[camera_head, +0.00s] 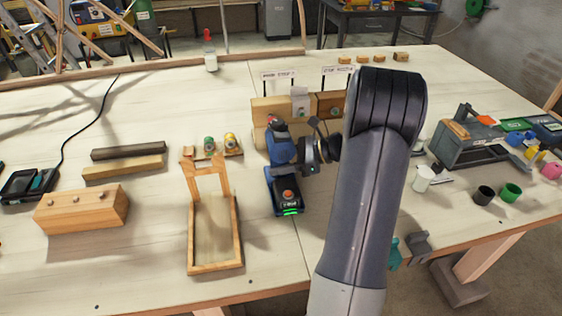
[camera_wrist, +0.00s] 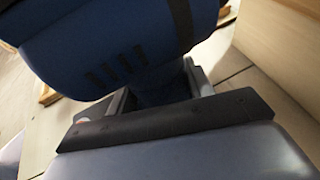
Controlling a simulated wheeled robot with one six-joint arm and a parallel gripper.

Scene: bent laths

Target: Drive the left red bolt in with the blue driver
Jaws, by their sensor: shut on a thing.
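The blue driver (camera_head: 281,153) is upright in the middle of the table, with a black base and a green light at its foot. My gripper (camera_head: 309,153) is shut on it from the right. In the wrist view the driver's blue body (camera_wrist: 110,55) fills the space between and beyond the jaws (camera_wrist: 150,95). The driver's top is close in front of a wooden beam (camera_head: 270,108); I cannot tell whether it touches. No red bolt shows clearly there; the driver and my arm cover part of the beam. I cannot tell whether the driver's foot rests on the table.
A wooden block with several small pegs (camera_head: 92,216) and two laths (camera_head: 123,166) lie further left. A grey toolbox (camera_head: 468,150) and cups (camera_head: 484,194) stand at right.

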